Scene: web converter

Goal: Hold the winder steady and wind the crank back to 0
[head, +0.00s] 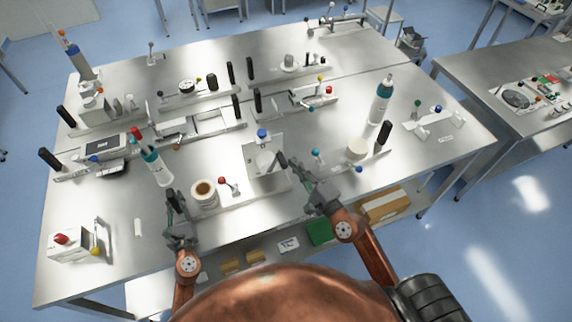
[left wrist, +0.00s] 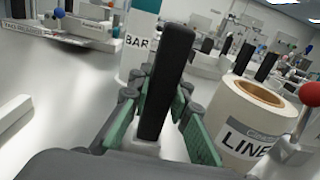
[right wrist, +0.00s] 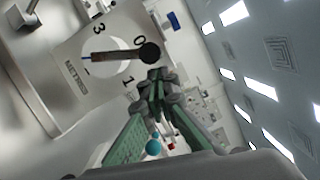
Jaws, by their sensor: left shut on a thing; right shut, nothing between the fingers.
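The winder has a white upright dial plate (head: 264,143) on a low base at the table's front. The right wrist view shows the plate (right wrist: 70,62) with the marks 3, 0 and 1 and a crank arm (right wrist: 112,56) ending in a black knob (right wrist: 149,53). The knob appears between 0 and 1, nearer 0. My left gripper (head: 174,204) is shut around a black upright handle (left wrist: 168,80) at the base's left end. My right gripper (head: 298,172) is shut and empty, its fingertips (right wrist: 156,78) just beside the knob; contact is unclear.
A label roll (head: 204,193) and a red-knobbed lever (head: 228,184) stand between my left gripper and the dial. A teal-capped bottle (head: 156,166) is behind my left gripper. A white roll (head: 357,149) and a black handle (head: 383,138) stand right of my right gripper.

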